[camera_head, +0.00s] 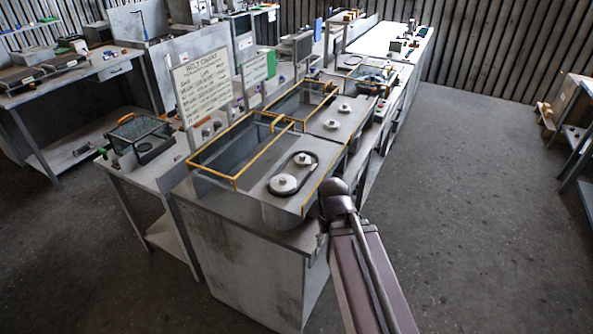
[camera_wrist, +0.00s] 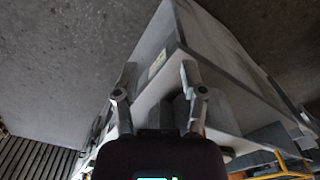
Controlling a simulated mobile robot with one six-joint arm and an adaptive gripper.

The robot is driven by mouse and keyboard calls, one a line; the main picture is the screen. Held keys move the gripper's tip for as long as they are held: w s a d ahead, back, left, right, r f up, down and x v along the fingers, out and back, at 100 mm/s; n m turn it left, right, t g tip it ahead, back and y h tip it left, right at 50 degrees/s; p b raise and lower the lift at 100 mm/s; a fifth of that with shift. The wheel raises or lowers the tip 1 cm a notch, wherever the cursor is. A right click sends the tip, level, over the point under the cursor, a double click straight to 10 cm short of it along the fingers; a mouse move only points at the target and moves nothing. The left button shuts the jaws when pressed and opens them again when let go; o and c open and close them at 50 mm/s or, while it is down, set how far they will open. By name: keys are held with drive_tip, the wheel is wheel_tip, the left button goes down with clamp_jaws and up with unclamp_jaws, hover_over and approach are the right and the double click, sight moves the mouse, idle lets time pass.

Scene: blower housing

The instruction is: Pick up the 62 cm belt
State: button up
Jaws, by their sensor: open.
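A dark belt (camera_head: 306,156) loops around two pale pulleys on the near blower housing (camera_head: 258,210). Its length cannot be read in the picture, so I cannot tell whether it is the 62 cm belt. No other belt can be made out clearly. My gripper (camera_wrist: 159,78) shows in the wrist view with its two fingers apart and nothing between them. Beyond the fingers are a pale bench side and the floor. In the head view my arm reaches up from the bottom to the near bench's right edge; the gripper's fingers cannot be made out there.
A white sign (camera_head: 201,86) with handwritten lines, too small to read fully, stands behind the housings. Orange-framed guards (camera_head: 235,178) stand open along the bench. A second housing (camera_head: 343,125) with two bare pulleys is behind. The floor (camera_head: 480,200) at right is clear.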

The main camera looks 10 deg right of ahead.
drive_tip(key=shift+a, duration=0.2)
drive_tip(key=w+r+p, duration=0.3)
drive_tip(key=r+p, duration=0.4)
drive_tip(key=w+r+p, duration=0.3)
drive_tip(key=r+p, duration=0.4)
drive_tip(key=w+a+m, duration=0.1)
drive_tip(key=w+m, duration=0.6)
drive_tip(key=w, duration=1.5)
drive_tip(key=shift+w+a+r+p, duration=0.2)
drive_tip(key=shift+r+p, duration=0.2)
drive_tip(key=shift+f, duration=0.1)
wheel_tip(320, 180, down, 8)
drive_tip(key=b, duration=0.8)
drive_tip(key=shift+f+b, duration=0.25)
drive_tip(key=shift+b, duration=0.1)
